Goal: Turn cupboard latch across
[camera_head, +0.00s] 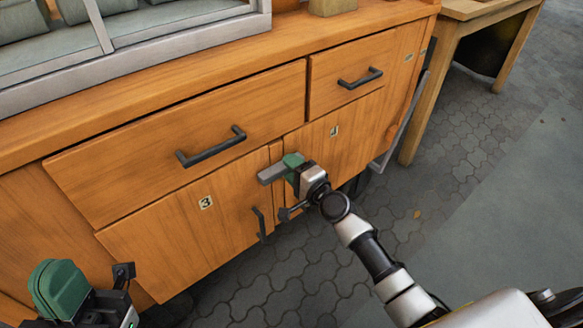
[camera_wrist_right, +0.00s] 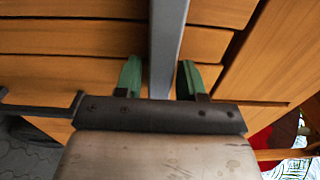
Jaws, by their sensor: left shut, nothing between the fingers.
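The latch is a grey bar (camera_head: 271,174) at the top of the seam between the cupboard door marked 3 (camera_head: 185,225) and the door marked 4 (camera_head: 335,135). It lies roughly level, in line with the drawer edges, and its left end reaches over door 3. My right gripper (camera_head: 294,161) is at the bar's right part and hides that end. In the right wrist view the bar (camera_wrist_right: 168,45) passes between the green fingertips (camera_wrist_right: 158,80), with narrow gaps beside it. My left gripper (camera_head: 60,287) is shut and empty at the lower left, away from the latch.
Drawers with black handles (camera_head: 211,147) (camera_head: 360,78) sit above the doors. Door 3 has a black handle (camera_head: 259,223) below the latch. A wooden table (camera_head: 455,45) stands at the right. Paved floor (camera_head: 450,150) is clear right of the cupboard.

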